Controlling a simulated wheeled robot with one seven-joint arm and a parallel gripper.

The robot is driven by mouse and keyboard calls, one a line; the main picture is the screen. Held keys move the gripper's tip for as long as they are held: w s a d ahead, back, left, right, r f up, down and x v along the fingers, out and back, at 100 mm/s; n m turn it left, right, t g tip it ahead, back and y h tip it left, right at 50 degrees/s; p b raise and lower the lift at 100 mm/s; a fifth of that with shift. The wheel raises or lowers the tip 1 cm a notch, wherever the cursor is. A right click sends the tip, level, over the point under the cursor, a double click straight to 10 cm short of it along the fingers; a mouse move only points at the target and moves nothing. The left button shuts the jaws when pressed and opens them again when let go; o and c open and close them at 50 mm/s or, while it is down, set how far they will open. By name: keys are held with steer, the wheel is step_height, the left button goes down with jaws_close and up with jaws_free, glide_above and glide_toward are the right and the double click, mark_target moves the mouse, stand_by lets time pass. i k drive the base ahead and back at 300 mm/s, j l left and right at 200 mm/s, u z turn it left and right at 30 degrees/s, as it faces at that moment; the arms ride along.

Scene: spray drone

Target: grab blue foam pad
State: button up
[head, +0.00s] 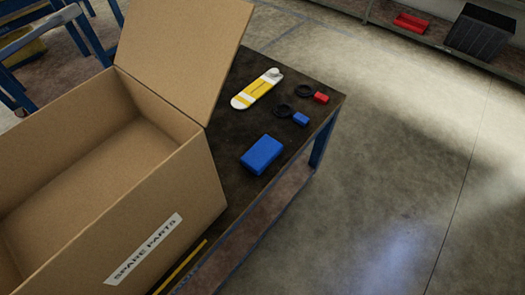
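The blue foam pad (262,155) is a plain blue rectangular block. It lies flat on the dark tabletop (232,190) in the head view, to the right of the open cardboard box and near the table's right edge. Nothing covers it, and a small gap separates it from the box. My gripper is not in view.
A cardboard box (168,232) labelled "SPARE PARTS" stands open and looks empty, its flap (185,50) raised. Behind the pad lie a yellow-and-white item (257,89) and two black rings with a blue tag (300,119) and a red tag (321,97). The floor at right is clear.

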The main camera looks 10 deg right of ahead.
mark_target(260, 156)
steer(key=z, duration=0.5)
steer(key=i+l+z, duration=0.2)
steer(key=i+z, duration=0.2)
steer(key=i+l+z, duration=0.1)
steer(key=i+z, duration=0.35)
steer(key=i, duration=1.75)
steer(key=i+u, duration=0.15)
steer(key=i, duration=0.65)
steer(key=i+l+u, duration=0.1)
steer(key=i, duration=0.65)
steer(key=i+l+u, duration=0.1)
steer(key=u, duration=3.7)
steer(key=i, duration=0.5)
